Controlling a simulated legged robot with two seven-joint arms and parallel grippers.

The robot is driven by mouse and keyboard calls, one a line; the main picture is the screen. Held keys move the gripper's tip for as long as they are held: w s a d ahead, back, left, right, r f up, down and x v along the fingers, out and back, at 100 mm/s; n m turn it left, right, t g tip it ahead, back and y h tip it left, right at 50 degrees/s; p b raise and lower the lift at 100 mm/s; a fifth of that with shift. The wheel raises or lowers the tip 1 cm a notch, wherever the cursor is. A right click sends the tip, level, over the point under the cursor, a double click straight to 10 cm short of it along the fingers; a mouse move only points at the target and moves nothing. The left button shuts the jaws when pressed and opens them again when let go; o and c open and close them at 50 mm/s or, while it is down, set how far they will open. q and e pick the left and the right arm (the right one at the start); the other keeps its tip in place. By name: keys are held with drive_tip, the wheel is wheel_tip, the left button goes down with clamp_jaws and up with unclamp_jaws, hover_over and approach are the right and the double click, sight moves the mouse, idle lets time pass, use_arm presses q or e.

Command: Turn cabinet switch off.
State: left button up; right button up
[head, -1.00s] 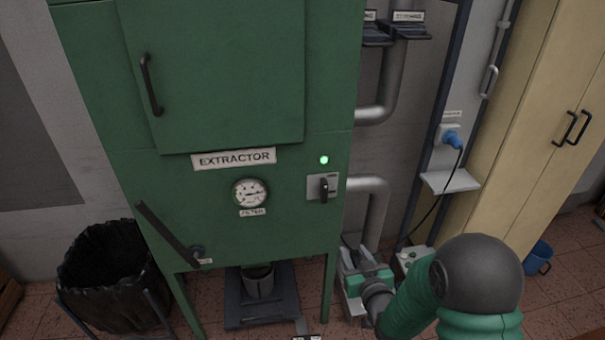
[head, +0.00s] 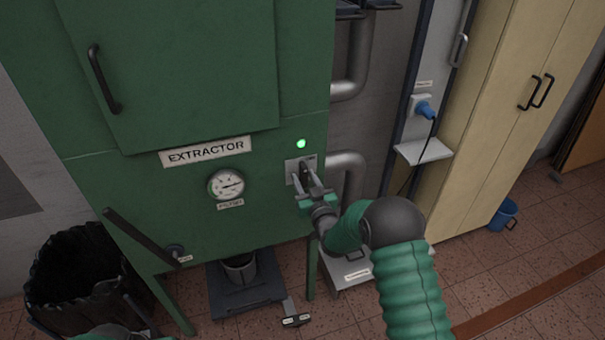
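The green extractor cabinet (head: 250,205) stands in front of me. Its switch (head: 302,168) is a dark handle on a grey plate at the right side of the front, below a lit green lamp (head: 301,143). My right gripper (head: 308,180) is at the switch, with its fingers over the plate and seemingly around or beside the handle. The fingers partly hide the handle, so I cannot tell whether they touch it or are closed on it. A small green part of my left arm shows at the bottom left edge; its gripper is not visible.
A gauge (head: 226,185) and a dark lever (head: 142,236) are on the cabinet front. A black bin (head: 75,275) stands at the left. Grey pipes (head: 347,165), a shelf with a blue plug (head: 424,110) and a beige cupboard (head: 490,120) are at the right.

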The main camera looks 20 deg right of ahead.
drive_tip(key=shift+w+r, duration=0.1)
drive_tip(key=shift+w, duration=0.7)
drive_tip(key=shift+w+d+f, duration=0.2)
drive_tip(key=shift+w+d, duration=0.05)
drive_tip(key=shift+d, duration=0.3)
drive_tip(key=shift+c, duration=1)
drive_tip(key=shift+a+r, duration=0.1)
drive_tip(key=shift+a, duration=0.3)
clamp_jaws()
drive_tip(key=shift+d, duration=0.1)
